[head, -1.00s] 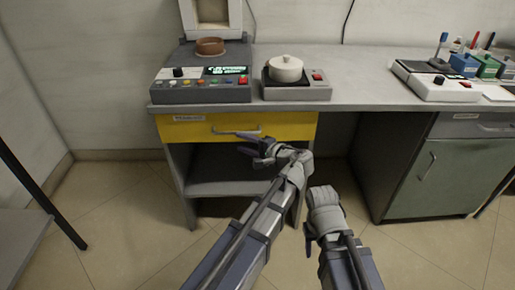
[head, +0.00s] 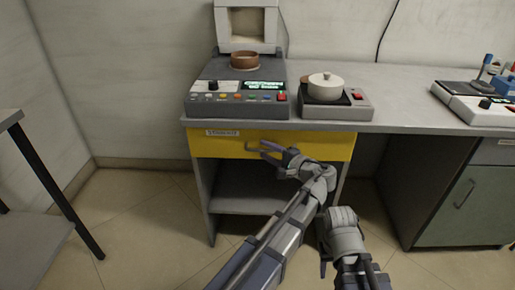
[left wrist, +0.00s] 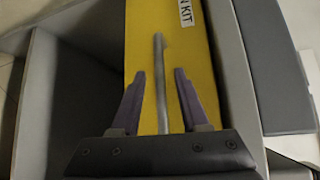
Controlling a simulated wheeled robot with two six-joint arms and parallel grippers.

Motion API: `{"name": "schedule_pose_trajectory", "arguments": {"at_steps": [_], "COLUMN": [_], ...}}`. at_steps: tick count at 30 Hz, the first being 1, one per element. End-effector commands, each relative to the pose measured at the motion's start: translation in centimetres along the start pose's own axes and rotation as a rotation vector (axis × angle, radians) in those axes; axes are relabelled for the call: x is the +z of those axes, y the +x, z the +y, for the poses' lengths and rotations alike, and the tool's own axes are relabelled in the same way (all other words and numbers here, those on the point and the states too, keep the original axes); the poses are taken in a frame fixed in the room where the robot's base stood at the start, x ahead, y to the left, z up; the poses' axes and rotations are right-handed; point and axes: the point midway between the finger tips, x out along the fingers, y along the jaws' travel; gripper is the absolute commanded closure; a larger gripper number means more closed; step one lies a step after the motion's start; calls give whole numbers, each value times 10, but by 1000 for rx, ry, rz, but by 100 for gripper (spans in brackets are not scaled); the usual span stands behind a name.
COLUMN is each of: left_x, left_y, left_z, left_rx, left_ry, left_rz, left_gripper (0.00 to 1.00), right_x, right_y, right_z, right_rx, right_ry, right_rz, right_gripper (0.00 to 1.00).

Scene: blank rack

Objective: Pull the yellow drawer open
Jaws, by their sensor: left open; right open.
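The yellow drawer (head: 226,147) sits under the bench top, with a label at its upper left, and looks shut. It also fills the middle of the left wrist view (left wrist: 211,70). Its grey bar handle (left wrist: 160,82) runs between the fingers of my left gripper (left wrist: 163,98), which is open around it; I cannot tell if they touch. In the head view my left gripper (head: 269,153) is in front of the drawer and covers part of the handle. My right gripper (head: 326,262) is lower right, away from the drawer; its fingers are hardly visible.
An open shelf (head: 250,200) lies under the drawer. A green cabinet (head: 465,205) stands at right.

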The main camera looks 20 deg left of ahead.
Motion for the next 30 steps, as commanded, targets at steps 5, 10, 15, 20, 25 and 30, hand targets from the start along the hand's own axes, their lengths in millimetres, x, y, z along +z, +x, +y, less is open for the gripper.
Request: {"name": "schedule_pose_trajectory", "arguments": {"at_steps": [5,10,15,20,25,30], "left_x": [-1,-1,-1,-1,-1,-1], "left_y": [0,0,0,0,0,0], "left_z": [0,0,0,0,0,1], "left_rx": [0,0,0,0,0,1], "left_ry": [0,0,0,0,0,0], "left_rz": [1,1,1,0,0,0], "left_gripper": [55,61,80,98,100,100], "right_x": [0,0,0,0,0,0], "right_y": [0,0,0,0,0,0], "right_z": [0,0,0,0,0,0], "right_rx": [0,0,0,0,0,0], "right_ry": [0,0,0,0,0,0], "right_rz": [0,0,0,0,0,0], "right_gripper": [50,50,50,50,50,50]}}
